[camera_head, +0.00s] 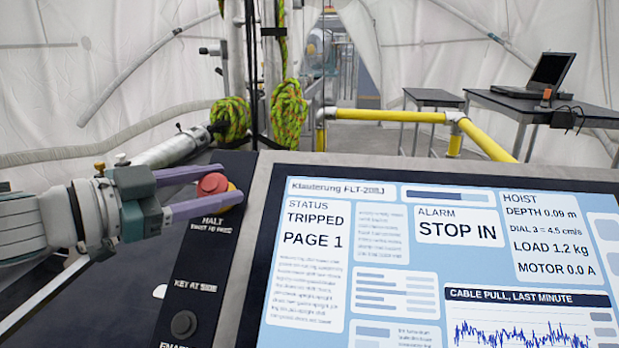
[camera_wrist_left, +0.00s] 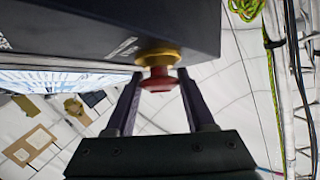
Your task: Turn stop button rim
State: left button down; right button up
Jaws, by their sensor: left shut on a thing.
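The red stop button (camera_head: 212,184) sits on a yellow base on the dark control panel, above the "HALT" label. My left gripper (camera_head: 222,186) reaches in from the left with its two purple fingers on either side of the button, one above and one below. It is shut on the button's rim. In the left wrist view the red button (camera_wrist_left: 158,82) and its yellow ring (camera_wrist_left: 158,57) stand between the fingertips of the left gripper (camera_wrist_left: 160,84). My right gripper is not in view.
A screen (camera_head: 430,265) beside the button reads "TRIPPED" and "STOP IN". A black knob (camera_head: 184,324) sits lower on the panel. Behind are yellow railings (camera_head: 390,116), coiled green rope (camera_head: 289,112) and a table with a laptop (camera_head: 548,72).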

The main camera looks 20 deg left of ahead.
pick_arm(q)
jog(key=shift+c, duration=1.3)
grip_release()
jog(key=v, duration=1)
jog(key=shift+w, duration=0.1)
